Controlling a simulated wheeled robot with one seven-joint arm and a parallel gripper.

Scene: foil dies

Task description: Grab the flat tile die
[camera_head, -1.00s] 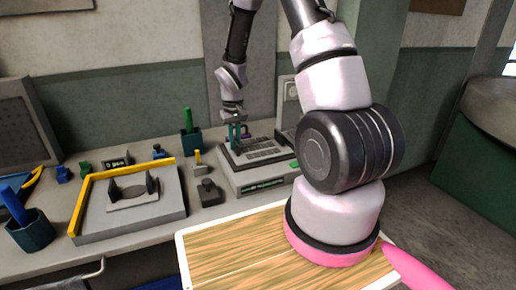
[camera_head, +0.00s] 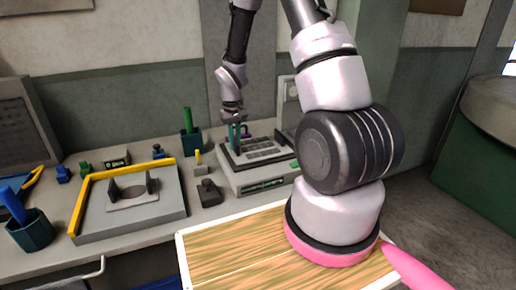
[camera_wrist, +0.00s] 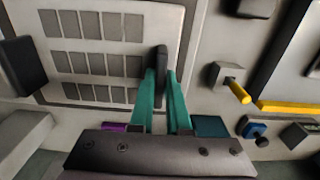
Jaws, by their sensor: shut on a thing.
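My gripper (camera_wrist: 160,85) has teal fingers and reaches down over the grey device with a grid of flat rectangles on top (camera_wrist: 93,18). In the wrist view its fingertips are shut on a thin dark grey piece (camera_wrist: 162,58), seen edge-on, which I take to be the flat tile die. The piece stands near the right edge of the grid, and whether it touches the surface I cannot tell. In the head view my gripper (camera_head: 236,136) is at the back left of the device (camera_head: 262,182), and the held piece is too small to make out.
A grey fixture with a yellow rail (camera_head: 85,205) stands left of the device. A small dark block (camera_head: 208,192) and a small block with a yellow peg (camera_head: 199,168) lie between them. A teal cup (camera_head: 191,141) stands behind. A wooden board (camera_head: 235,245) is in front.

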